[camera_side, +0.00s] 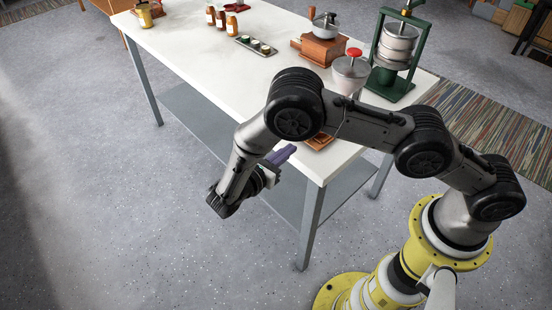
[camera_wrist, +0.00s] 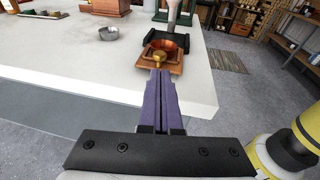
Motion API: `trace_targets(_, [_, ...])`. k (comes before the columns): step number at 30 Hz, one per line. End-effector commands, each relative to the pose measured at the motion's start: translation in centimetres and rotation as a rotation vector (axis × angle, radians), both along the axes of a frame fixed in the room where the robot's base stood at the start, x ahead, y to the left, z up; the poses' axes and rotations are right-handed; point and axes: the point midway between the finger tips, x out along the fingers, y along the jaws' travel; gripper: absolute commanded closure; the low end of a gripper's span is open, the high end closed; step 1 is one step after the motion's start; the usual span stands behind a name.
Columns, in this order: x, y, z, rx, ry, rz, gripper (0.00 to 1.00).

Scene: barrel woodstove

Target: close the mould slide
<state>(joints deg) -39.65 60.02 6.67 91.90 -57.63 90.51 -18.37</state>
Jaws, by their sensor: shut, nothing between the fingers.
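The mould slide (camera_wrist: 174,67) is a reddish-brown plate near the table corner, with a round copper cup (camera_wrist: 172,43) and a brass knob (camera_wrist: 159,57) at its near side. It sits out in front of a dark bracket (camera_wrist: 148,48) in the wrist view. In the side view only a bit of the brown plate (camera_side: 320,143) shows below my arm. My gripper (camera_wrist: 160,76) has purple fingers, pressed together and empty. Its tips point at the knob from the near side; I cannot tell whether they touch it. In the side view my gripper (camera_side: 291,149) is beside the table's front edge.
Behind the mould stand a white hopper with a red knob (camera_side: 354,52), a green press (camera_side: 390,85) and a wooden grinder (camera_side: 322,50). The white tabletop (camera_side: 200,60) near the front edge is clear.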

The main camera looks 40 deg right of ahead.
Motion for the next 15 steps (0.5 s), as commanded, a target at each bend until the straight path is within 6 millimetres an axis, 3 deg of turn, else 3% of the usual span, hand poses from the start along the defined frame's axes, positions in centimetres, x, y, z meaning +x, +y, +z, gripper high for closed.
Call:
trace_targets(6, [0.6,-3.8,-0.7,0.001,0.0,-0.003,1.0])
trace_targets(15, [0.9,-5.9,-1.1,0.002,0.0,-0.001,1.0])
